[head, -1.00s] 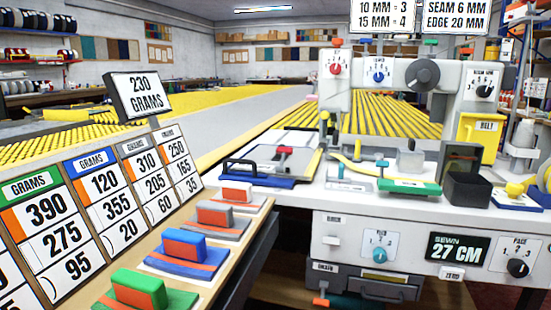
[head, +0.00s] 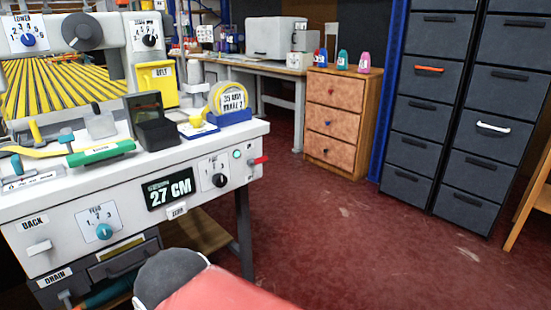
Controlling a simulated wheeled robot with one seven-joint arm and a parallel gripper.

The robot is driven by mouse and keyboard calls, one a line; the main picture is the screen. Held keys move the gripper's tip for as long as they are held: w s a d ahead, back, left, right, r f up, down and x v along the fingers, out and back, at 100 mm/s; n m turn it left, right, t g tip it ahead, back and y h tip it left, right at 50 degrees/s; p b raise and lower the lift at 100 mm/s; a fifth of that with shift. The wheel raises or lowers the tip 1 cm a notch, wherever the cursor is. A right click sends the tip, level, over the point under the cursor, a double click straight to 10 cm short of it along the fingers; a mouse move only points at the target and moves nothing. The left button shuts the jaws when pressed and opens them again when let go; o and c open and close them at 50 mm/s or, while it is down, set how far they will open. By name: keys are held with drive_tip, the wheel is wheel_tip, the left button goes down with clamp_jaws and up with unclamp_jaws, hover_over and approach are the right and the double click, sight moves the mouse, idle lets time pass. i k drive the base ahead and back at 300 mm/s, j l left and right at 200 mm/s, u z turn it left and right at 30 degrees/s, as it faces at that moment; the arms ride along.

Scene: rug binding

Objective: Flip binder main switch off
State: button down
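The white binder (head: 60,195) stands at the left in the head view. At the right end of its front panel is a small plate with a red lever (head: 259,161), which looks like the main switch. The lever sticks out to the right, roughly level; its label is too small to read. A red and dark grey part at the bottom edge looks like my arm. My gripper is not in view.
Red floor is open to the right of the binder. A wooden drawer cabinet (head: 336,120) and dark drawer units (head: 425,100) stand behind it. A tape holder (head: 232,117) and a black bin (head: 157,132) sit on the binder's top near its right end.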

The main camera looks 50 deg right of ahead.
sight(263, 158)
drive_tip(key=z, duration=1.55)
drive_tip(key=i, duration=0.35)
